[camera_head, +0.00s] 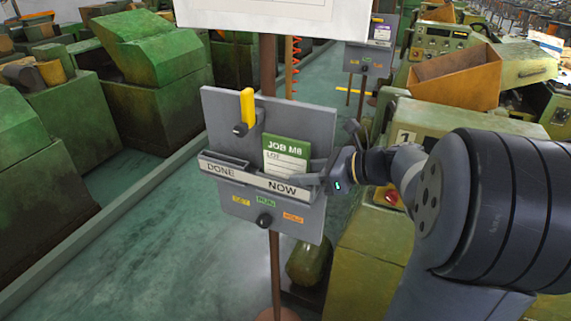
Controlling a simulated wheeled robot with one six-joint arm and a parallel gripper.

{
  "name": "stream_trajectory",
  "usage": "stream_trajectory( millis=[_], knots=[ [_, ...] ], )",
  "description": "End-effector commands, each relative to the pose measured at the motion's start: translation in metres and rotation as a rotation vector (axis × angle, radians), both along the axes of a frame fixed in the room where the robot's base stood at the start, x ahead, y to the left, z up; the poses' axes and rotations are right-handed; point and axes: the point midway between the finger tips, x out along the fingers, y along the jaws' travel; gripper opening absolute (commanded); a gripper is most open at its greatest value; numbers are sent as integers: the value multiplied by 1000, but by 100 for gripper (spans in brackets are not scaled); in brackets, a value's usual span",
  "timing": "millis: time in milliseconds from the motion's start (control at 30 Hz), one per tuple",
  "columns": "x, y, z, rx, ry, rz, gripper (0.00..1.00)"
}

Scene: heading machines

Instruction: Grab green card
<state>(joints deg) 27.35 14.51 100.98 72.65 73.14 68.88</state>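The green card (286,157) stands upright in the NOW slot of a grey panel on a post. It has a green top band reading "JOB M8" and a white lower part with "LOT". Its lower end is hidden behind the NOW pocket (283,187). My gripper (322,172) is just right of the card, beside the panel's right edge, reaching in from the right. Its fingers are small and partly overlap the panel; I cannot tell whether they touch the card or how far apart they are.
The panel (218,107) also has an empty-looking DONE pocket (220,170), a yellow lever (248,107) and a knob (264,221). A white board (280,14) hangs above. Green machines (148,95) stand left; another machine (425,120) stands right. Floor at lower left is clear.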

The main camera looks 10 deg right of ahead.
Motion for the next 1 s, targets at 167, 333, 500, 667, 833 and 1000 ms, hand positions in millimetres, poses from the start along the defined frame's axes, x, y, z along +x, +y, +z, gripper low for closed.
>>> stream_trajectory(
  millis=[167,333,500,667,833,1000],
  knots=[
    [1,2,-1,0,0,0,35],
    [1,1,-1,0,0,0,28],
    [1,1,-1,-1,-1,0,14],
    [1,1,-1,-1,-1,0,1],
    [1,1,-1,-1,-1,0,0],
    [1,1,-1,-1,-1,0,0]
  ],
)
